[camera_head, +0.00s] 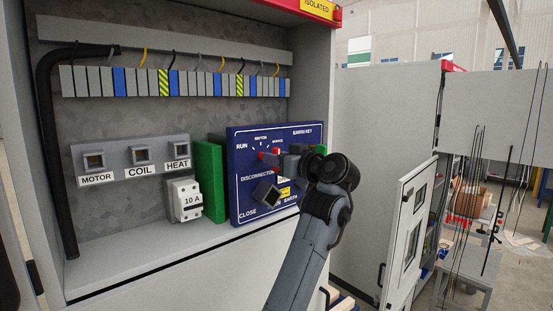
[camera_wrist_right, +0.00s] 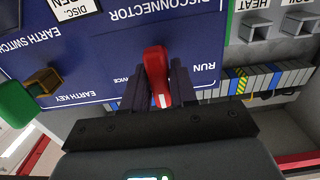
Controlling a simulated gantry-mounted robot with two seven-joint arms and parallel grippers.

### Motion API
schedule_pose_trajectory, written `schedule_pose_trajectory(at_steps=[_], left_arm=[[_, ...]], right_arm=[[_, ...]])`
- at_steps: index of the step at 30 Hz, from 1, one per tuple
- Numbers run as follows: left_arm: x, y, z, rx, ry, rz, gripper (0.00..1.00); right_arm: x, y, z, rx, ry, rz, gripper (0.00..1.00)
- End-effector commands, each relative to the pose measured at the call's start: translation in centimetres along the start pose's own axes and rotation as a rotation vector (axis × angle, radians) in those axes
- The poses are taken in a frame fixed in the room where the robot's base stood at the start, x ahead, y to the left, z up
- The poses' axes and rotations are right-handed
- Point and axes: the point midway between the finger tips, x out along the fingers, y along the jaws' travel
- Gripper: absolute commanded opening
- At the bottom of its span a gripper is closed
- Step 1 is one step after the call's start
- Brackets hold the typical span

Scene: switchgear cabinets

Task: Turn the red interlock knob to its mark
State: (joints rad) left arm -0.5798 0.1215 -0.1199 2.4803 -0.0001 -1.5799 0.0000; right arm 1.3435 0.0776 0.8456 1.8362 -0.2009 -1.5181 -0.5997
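The red interlock knob (camera_head: 268,154) sits on the blue panel (camera_head: 241,212) under a small dial scale, with RUN printed at the scale's left. It also shows in the right wrist view (camera_wrist_right: 156,68), where the picture is upside down. There a white line on the knob points down the picture, between the RUN lettering and a partly hidden label. My right gripper (camera_wrist_right: 158,88) has one dark finger on each side of the knob, close against it. In the head view my right gripper (camera_head: 290,160) reaches the panel from the right. My left gripper is not in view.
The panel also carries a dark square DISCONNECTOR knob (camera_head: 266,194) just below. A green block (camera_head: 211,181), a 10 A breaker (camera_head: 186,200) and three labelled switches (camera_head: 140,155) are to the left. An open cabinet door (camera_head: 405,235) stands at the right.

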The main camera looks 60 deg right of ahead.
Motion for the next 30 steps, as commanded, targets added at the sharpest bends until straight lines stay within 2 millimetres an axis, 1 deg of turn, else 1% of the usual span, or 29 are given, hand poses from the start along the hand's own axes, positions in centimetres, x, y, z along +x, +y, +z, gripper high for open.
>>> schedule_pose_trajectory(at_steps=[1, 3, 5, 11, 17, 23, 30], left_arm=[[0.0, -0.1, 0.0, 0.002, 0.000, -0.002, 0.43], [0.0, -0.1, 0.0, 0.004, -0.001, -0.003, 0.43], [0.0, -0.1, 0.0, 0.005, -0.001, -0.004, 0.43], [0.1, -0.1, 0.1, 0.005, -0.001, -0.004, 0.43], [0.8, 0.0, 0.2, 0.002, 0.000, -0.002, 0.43], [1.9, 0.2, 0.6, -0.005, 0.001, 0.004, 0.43], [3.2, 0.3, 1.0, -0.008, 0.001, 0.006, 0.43]], right_arm=[[0.0, 0.0, 0.0, 0.000, 0.000, 0.000, 0.19], [0.0, 0.0, 0.0, 0.000, 0.000, 0.000, 0.08], [0.0, 0.0, 0.0, 0.000, 0.000, 0.000, 0.00], [0.0, 0.0, 0.0, 0.007, 0.001, 0.000, 0.00], [-0.1, 0.1, 0.1, 0.062, 0.001, 0.001, 0.00], [-0.1, 0.1, 0.2, 0.187, 0.003, 0.001, 0.00], [-0.1, 0.2, 0.2, 0.391, 0.003, 0.001, 0.00]])
